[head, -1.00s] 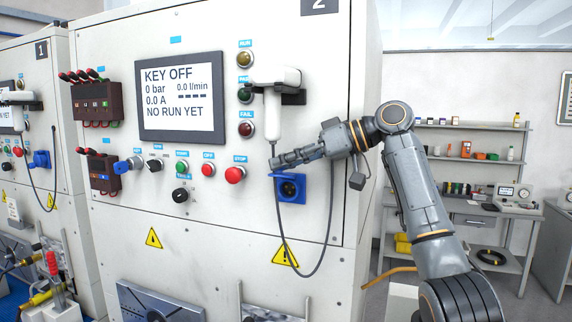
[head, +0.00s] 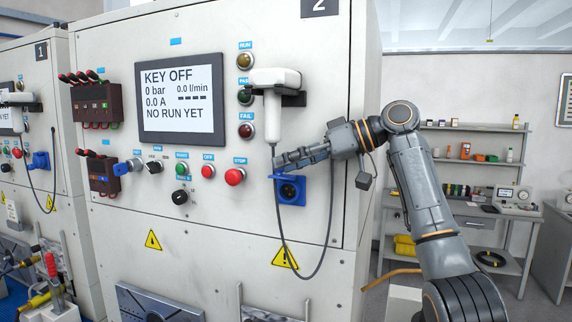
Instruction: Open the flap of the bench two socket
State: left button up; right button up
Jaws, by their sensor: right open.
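The bench two socket (head: 291,191) is a blue square housing on the panel below the white handset. Its dark round face shows, and the blue flap (head: 284,176) stands out from its top edge, raised, seen nearly edge-on. My right gripper (head: 282,161) reaches in from the right, its fingers pointing left just above the flap. It is open with nothing seen in it. Whether a finger touches the flap is hard to tell. My left gripper is out of view.
A white handset (head: 273,105) hangs in a black holder above, and its dark cable (head: 284,245) loops down beside the socket. A red stop button (head: 234,176) sits to the left. Shelves (head: 470,127) stand at the back right.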

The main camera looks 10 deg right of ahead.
jog(key=v, duration=1)
jog(key=shift+d, duration=0.35)
jog(key=shift+s+r, duration=0.1)
jog(key=shift+s, duration=0.05)
